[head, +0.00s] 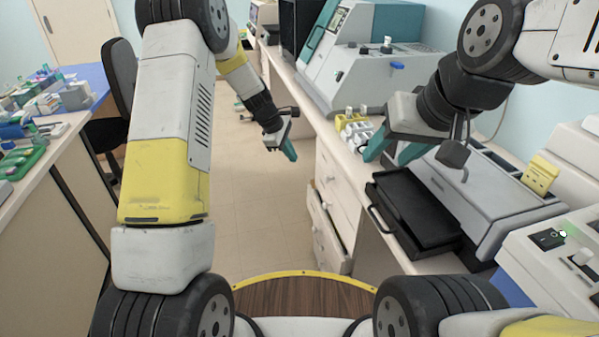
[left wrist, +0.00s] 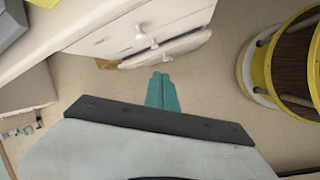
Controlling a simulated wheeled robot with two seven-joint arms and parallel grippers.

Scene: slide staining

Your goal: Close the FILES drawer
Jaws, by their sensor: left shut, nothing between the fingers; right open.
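A white drawer cabinet (head: 329,168) stands under the right-hand counter, with round knobs on its fronts. A lower drawer (head: 325,230) juts out a little from the cabinet face; in the left wrist view the protruding drawer front (left wrist: 170,50) shows just beyond my fingertips. No FILES label is readable. My left gripper (head: 290,153) is shut and empty, in the aisle to the left of the cabinet; its teal fingers (left wrist: 161,76) point toward the drawer front, and contact cannot be told. My right gripper (head: 387,161) is open and empty above the counter.
A black tray (head: 415,215) and a grey machine (head: 480,205) stand on the right counter under my right arm. A small rack (head: 355,130) stands near the counter edge. A black chair (head: 122,90) is at the left. The aisle floor (head: 250,185) is clear.

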